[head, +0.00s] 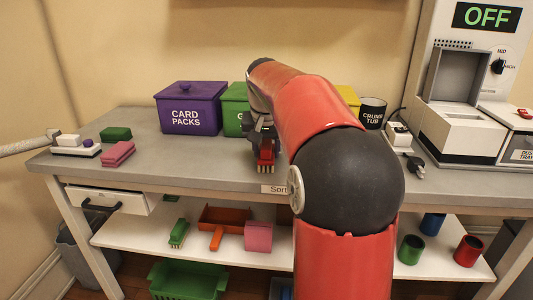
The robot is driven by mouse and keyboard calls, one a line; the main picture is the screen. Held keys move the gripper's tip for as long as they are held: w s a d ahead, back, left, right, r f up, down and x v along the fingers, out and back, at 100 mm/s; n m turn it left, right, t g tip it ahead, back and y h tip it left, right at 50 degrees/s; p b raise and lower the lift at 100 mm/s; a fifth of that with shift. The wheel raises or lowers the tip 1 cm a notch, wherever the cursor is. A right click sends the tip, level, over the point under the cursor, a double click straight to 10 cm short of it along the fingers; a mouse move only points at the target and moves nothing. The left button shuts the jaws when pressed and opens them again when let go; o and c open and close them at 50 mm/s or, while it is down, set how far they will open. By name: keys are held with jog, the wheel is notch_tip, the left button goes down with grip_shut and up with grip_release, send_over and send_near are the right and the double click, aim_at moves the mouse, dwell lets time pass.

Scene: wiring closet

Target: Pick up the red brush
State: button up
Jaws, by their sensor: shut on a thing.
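The red brush (266,156) is in the head view near the front middle of the grey table, with pale bristles pointing down. My gripper (264,144) comes down on it from above and is shut on it. The fingers cover the brush's upper part. I cannot tell whether the bristles touch the tabletop or hang just above it.
A purple "CARD PACKS" box (189,108), a green box (235,108) and a dark crumb tub (372,113) stand behind. Pink (118,153) and green (116,134) blocks lie left. A machine (470,90) fills the right. The left-centre tabletop is clear.

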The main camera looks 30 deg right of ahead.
aim_at(267, 141)
notch_tip(267, 141, up, 20)
jog(key=p, duration=0.3)
dwell(0.4)
